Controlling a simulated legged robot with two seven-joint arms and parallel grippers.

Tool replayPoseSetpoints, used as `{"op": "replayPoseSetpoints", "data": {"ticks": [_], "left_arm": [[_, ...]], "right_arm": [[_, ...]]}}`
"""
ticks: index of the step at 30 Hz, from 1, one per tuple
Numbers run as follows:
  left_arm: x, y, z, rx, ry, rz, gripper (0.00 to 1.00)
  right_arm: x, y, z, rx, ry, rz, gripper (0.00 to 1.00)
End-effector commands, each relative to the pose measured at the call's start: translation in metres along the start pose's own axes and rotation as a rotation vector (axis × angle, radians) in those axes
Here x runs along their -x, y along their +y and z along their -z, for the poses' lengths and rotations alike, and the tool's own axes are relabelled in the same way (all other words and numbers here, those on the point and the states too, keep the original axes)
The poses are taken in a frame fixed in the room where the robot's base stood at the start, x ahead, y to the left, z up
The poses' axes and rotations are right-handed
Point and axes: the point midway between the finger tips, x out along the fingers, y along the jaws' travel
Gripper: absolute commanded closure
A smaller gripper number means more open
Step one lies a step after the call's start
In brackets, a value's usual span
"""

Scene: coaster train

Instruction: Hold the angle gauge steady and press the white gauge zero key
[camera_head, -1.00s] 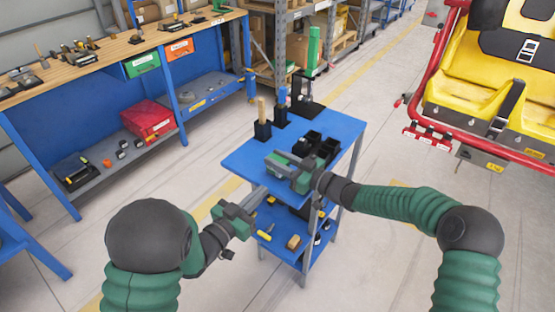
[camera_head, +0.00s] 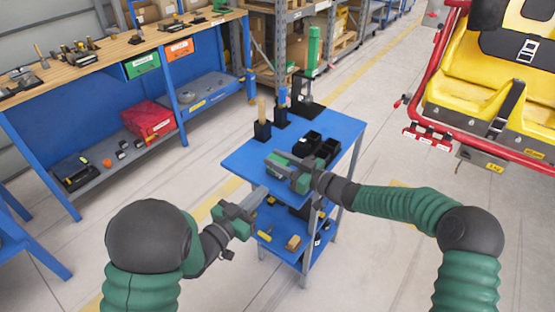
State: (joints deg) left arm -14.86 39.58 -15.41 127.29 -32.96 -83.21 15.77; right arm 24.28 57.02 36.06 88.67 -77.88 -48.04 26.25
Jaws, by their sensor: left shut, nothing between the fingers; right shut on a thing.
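My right gripper (camera_head: 275,160) is over the near left part of the blue cart's top shelf (camera_head: 238,162). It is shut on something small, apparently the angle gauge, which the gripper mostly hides. The white zero key cannot be made out. My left gripper (camera_head: 261,193) is lower, just in front of the cart's near edge and below the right gripper.
Black bins (camera_head: 327,149) stand on the cart beside my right gripper. Holders with a wooden handle (camera_head: 261,110) and a blue tool (camera_head: 282,97), plus a green-topped stand (camera_head: 313,50), are behind. A workbench (camera_head: 110,49) is left; a yellow coaster car (camera_head: 470,90) is right.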

Motion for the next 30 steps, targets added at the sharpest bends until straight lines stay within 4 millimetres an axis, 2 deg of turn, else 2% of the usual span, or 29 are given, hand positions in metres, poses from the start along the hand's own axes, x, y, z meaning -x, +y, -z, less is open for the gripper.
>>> {"op": "replayPoseSetpoints", "data": {"ticks": [2, 3, 9, 17, 20, 23, 30], "left_arm": [[0.0, 0.0, 0.0, 0.0, 0.0, 0.0, 1.0], [0.0, 0.0, 0.0, 0.0, 0.0, 0.0, 1.0], [0.0, 0.0, 0.0, 0.0, 0.0, 0.0, 1.0], [0.0, 0.0, 0.0, 0.0, 0.0, 0.0, 1.0], [0.0, 0.0, 0.0, 0.0, 0.0, 0.0, 1.0], [0.0, 0.0, 0.0, 0.0, 0.0, 0.0, 1.0], [0.0, 0.0, 0.0, 0.0, 0.0, 0.0, 1.0]], "right_arm": [[0.0, 0.0, 0.0, 0.0, 0.0, 0.0, 1.0], [0.0, 0.0, 0.0, 0.0, 0.0, 0.0, 0.69], [0.0, 0.0, 0.0, 0.0, 0.0, 0.0, 0.46], [0.001, 0.0, 0.0, 0.0, 0.0, 0.0, 0.46], [0.008, 0.001, 0.0, 0.0, 0.0, 0.0, 0.46], [0.027, 0.002, 0.0, 0.0, -0.002, -0.003, 0.46], [0.089, 0.002, -0.001, -0.001, -0.002, -0.004, 0.46]]}}
